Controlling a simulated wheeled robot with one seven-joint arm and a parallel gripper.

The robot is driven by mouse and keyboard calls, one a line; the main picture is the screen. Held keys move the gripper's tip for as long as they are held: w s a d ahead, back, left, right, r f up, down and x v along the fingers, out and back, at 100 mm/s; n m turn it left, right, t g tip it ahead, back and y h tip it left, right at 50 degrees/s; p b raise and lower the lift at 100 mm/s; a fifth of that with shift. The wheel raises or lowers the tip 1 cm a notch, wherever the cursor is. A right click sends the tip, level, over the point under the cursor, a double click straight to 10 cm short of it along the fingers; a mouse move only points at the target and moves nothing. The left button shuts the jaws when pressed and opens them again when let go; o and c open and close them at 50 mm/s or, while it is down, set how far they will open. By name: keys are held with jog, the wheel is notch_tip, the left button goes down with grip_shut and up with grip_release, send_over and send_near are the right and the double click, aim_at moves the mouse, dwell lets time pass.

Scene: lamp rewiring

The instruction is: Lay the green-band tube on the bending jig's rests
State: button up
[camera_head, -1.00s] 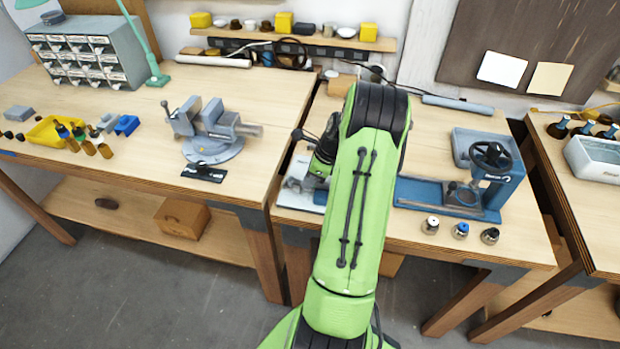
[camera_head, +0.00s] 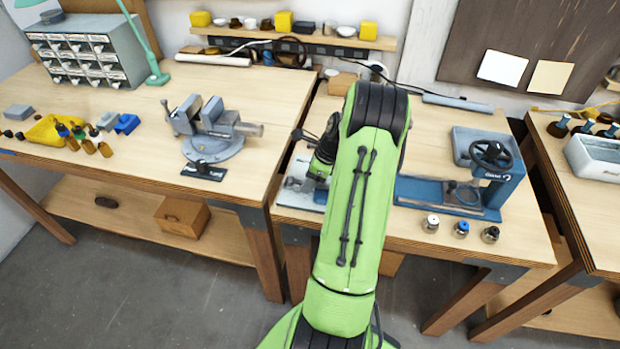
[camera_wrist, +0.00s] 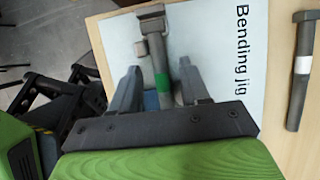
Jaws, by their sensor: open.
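The green-band tube (camera_wrist: 162,82) shows in the wrist view over the white plate of the bending jig (camera_wrist: 225,80), between the fingers of my gripper (camera_wrist: 158,80). The fingers are open, one on each side of the tube, with a gap visible at the left. The tube seems to lie along the jig's grey fittings, but I cannot tell exactly how it sits on the rests. Its near end is hidden by my gripper. In the head view, my arm hides most of the jig (camera_head: 297,195) and the tube.
A white-band tube (camera_wrist: 302,65) lies on the bench right of the jig in the wrist view. In the head view, a blue press (camera_head: 492,175) stands right of my arm, with several small metal parts in front. A vise (camera_head: 213,130) stands on the left bench.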

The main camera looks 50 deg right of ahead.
jog(key=p+v, duration=0.3)
jog(key=v, duration=1.2)
jog(key=shift+r, duration=0.3)
jog(key=shift+s+r, duration=0.1)
jog(key=shift+s, duration=0.05)
jog(key=w+p+v, duration=0.1)
jog(key=p+v, duration=0.7)
jog(key=p, duration=0.2)
jog(key=shift+s+r+p, duration=0.2)
jog(key=shift+r+p, duration=0.2)
jog(key=shift+r, duration=0.1)
jog(key=shift+a, duration=0.1)
